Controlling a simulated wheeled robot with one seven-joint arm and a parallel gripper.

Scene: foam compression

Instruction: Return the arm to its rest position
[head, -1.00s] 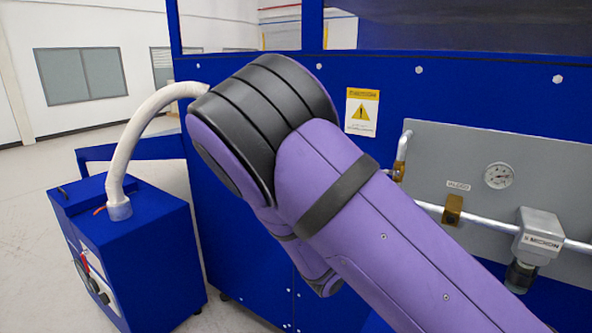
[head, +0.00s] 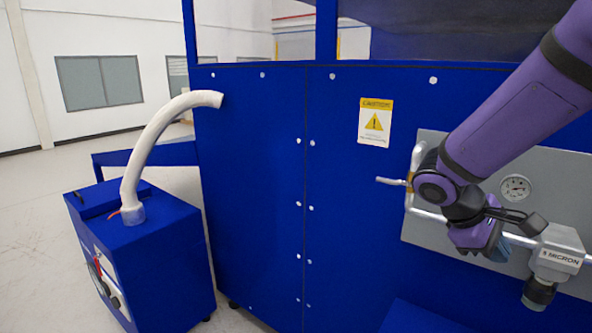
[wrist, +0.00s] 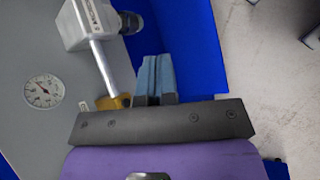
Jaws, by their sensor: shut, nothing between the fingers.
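My arm (head: 510,120) is purple with dark bands and reaches in from the upper right of the head view. My gripper (head: 497,247) hangs in front of the grey panel, at the pipe's height in the picture. In the wrist view my gripper (wrist: 156,78) shows its two blue-grey fingers side by side, shut with nothing between them. Whether the gripper touches the pipe cannot be told.
The grey panel (head: 425,228) carries a gauge (head: 516,188), a pipe and a filter unit (head: 558,252) close right of my gripper. A blue machine (head: 250,190) stands behind. A blue cart (head: 150,250) with a white hose (head: 150,150) stands left. Open floor lies further left.

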